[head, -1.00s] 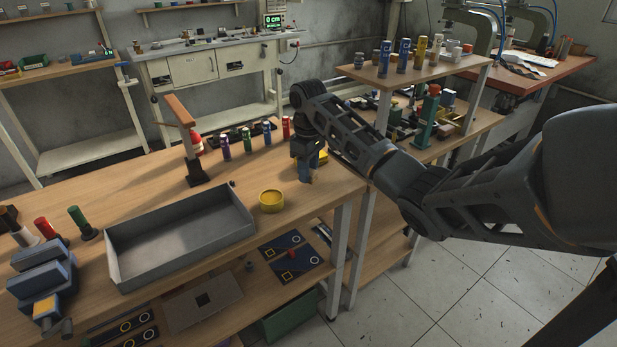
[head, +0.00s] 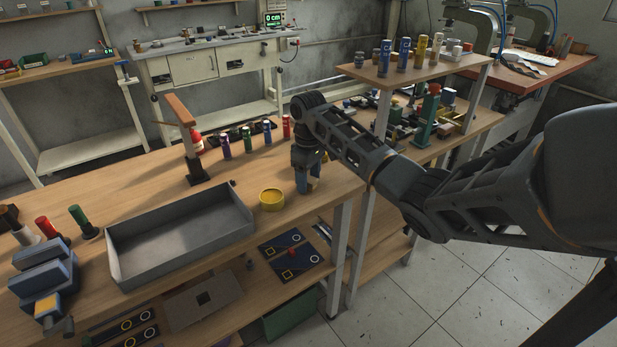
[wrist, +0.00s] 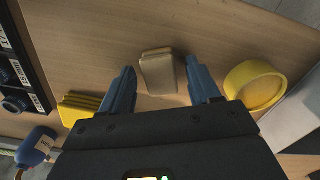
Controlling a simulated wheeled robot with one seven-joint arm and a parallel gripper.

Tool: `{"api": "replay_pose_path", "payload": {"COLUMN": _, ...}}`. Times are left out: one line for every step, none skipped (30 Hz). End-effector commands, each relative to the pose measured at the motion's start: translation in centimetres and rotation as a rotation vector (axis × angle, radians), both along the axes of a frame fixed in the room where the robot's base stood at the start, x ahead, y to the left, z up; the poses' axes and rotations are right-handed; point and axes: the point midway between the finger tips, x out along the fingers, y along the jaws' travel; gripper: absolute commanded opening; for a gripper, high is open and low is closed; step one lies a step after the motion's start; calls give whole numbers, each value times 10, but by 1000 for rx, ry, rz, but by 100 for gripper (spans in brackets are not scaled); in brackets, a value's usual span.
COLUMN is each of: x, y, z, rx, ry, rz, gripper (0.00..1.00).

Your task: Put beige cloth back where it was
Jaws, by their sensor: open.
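The beige cloth (wrist: 158,74), a small folded block, is on the wooden table between the fingers of my gripper (wrist: 160,68) in the wrist view. My gripper is open, with one blue finger on each side of the cloth. A gap shows between the cloth and each finger. In the head view my gripper (head: 307,184) is low over the right end of the table, right of the yellow bowl. I cannot clearly make out the cloth there, as the gripper covers it.
A yellow bowl (head: 272,200) stands close beside the gripper, with a grey tray (head: 180,264) left of it. Folded yellow cloths (wrist: 80,106) lie left of the fingers in the wrist view. A dark rack (wrist: 18,70) stands at the far left there.

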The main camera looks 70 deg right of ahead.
Motion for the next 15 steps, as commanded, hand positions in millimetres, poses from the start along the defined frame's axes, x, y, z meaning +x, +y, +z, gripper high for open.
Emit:
{"api": "replay_pose_path", "payload": {"x": 0, "y": 0, "z": 0, "rx": 0, "ry": 0, "rz": 0, "gripper": 62}}
{"api": "replay_pose_path", "payload": {"x": 0, "y": 0, "z": 0, "rx": 0, "ry": 0, "rz": 0, "gripper": 62}}
{"api": "replay_pose_path", "payload": {"x": 0, "y": 0, "z": 1, "rx": 0, "ry": 0, "rz": 0, "gripper": 62}}
{"api": "replay_pose_path", "payload": {"x": 0, "y": 0, "z": 1, "rx": 0, "ry": 0, "rz": 0, "gripper": 62}}
{"api": "replay_pose_path", "payload": {"x": 0, "y": 0, "z": 3, "rx": 0, "ry": 0, "rz": 0, "gripper": 62}}
{"api": "replay_pose_path", "payload": {"x": 0, "y": 0, "z": 5, "rx": 0, "ry": -1, "rz": 0, "gripper": 62}}
{"api": "replay_pose_path", "payload": {"x": 1, "y": 0, "z": 8, "rx": 0, "ry": -2, "rz": 1, "gripper": 62}}
{"api": "replay_pose_path", "payload": {"x": 1, "y": 0, "z": 11, "rx": -1, "ry": -3, "rz": 1, "gripper": 62}}
{"api": "replay_pose_path", "payload": {"x": 1, "y": 0, "z": 17, "rx": -1, "ry": -3, "rz": 1, "gripper": 62}}
{"api": "replay_pose_path", "payload": {"x": 1, "y": 0, "z": 22, "rx": -1, "ry": -3, "rz": 0, "gripper": 62}}
{"api": "replay_pose_path", "payload": {"x": 1, "y": 0, "z": 27, "rx": -2, "ry": -4, "rz": 1, "gripper": 62}}
{"api": "replay_pose_path", "payload": {"x": 1, "y": -1, "z": 35, "rx": -3, "ry": -4, "rz": 1, "gripper": 62}}
{"api": "replay_pose_path", "payload": {"x": 1, "y": -1, "z": 42, "rx": -3, "ry": -4, "rz": 0, "gripper": 62}}
{"api": "replay_pose_path", "payload": {"x": 1, "y": -1, "z": 48, "rx": -4, "ry": -4, "rz": 1, "gripper": 62}}
{"api": "replay_pose_path", "payload": {"x": 1, "y": -1, "z": 57, "rx": -3, "ry": -4, "rz": 1, "gripper": 62}}
